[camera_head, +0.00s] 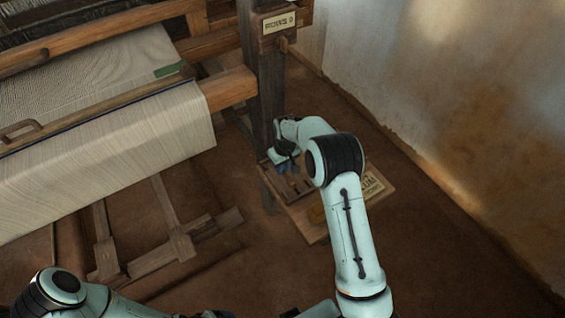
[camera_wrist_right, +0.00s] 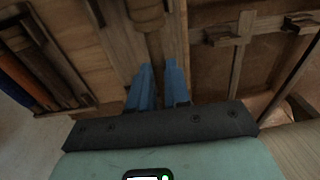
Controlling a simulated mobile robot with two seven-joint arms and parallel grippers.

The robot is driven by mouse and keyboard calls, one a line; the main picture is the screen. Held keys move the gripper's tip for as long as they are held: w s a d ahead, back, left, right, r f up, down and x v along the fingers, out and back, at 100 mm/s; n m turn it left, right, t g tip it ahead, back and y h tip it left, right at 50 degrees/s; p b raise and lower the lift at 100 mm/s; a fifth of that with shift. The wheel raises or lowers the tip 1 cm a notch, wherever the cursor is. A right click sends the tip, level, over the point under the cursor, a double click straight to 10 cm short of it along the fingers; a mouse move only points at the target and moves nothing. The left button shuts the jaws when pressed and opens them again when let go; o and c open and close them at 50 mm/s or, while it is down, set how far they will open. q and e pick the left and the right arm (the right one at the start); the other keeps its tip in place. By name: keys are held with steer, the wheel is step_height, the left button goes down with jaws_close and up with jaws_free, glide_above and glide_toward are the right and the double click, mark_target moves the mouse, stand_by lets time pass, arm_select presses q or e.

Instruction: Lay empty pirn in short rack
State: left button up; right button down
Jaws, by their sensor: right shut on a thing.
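My right gripper (camera_head: 287,165) is over the left part of a wooden tray (camera_head: 305,228) beside the loom post. In the right wrist view its blue fingers (camera_wrist_right: 159,72) are closed on a bare wooden pirn (camera_wrist_right: 150,14), which extends away from them along a wooden channel. I cannot tell whether the pirn touches the wood under it. The arm and hand hide much of the tray in the head view, and which part is the short rack is unclear. My left arm shows at the lower left, with its gripper out of view.
Several rods with blue and orange parts (camera_wrist_right: 38,72) lie side by side at the left in the wrist view. The loom post (camera_head: 266,85) stands close by; open floor lies right.

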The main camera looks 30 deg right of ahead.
arm_select(q)
steer(key=shift+s+f+b, duration=0.5)
steer(key=shift+s+f, duration=0.1)
steer(key=shift+f, duration=0.2)
arm_select(e)
steer(key=shift+f, duration=2.15)
steer(key=c, duration=0.7)
jaws_free()
steer(key=shift+r+p, duration=1.3)
steer(key=shift+r, duration=2.75)
arm_select(q)
steer(key=w+r, duration=0.3)
steer(key=shift+r, duration=0.2)
steer(key=shift+s, duration=0.15)
arm_select(e)
steer(key=shift+a+f, duration=0.1)
steer(key=shift+f, duration=0.05)
